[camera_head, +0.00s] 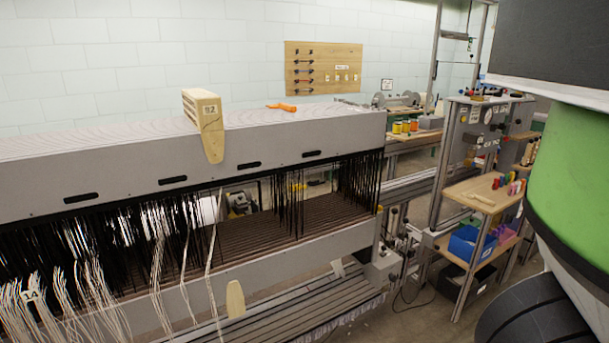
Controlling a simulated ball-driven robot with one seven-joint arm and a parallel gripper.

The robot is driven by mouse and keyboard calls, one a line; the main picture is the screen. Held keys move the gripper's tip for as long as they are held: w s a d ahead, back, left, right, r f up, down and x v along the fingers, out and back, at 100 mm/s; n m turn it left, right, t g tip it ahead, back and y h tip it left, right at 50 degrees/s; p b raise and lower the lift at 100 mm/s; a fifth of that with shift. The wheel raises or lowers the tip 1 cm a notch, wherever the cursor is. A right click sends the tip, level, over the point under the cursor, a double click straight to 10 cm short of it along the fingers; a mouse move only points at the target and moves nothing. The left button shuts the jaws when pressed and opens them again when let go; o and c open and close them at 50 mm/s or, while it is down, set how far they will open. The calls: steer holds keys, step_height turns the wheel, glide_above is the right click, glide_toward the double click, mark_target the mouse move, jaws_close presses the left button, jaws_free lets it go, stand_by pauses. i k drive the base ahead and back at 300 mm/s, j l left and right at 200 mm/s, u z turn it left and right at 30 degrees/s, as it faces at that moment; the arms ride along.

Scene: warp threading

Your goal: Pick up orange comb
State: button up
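My gripper is not in view. A large green and black part of my own body fills the right edge of the picture, well apart from the comb.
A wooden block marked 2 (205,120) sits over the beam, left of the comb. Black heddles and white threads (95,290) hang below. A shelf cart (478,195) with blue bins stands at right. A wooden tool board (323,68) hangs behind.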

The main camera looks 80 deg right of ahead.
mark_target(292, 108)
steer(key=z, duration=3.45)
steer(key=u, duration=1.9)
steer(key=j, duration=0.7)
steer(key=k, duration=0.05)
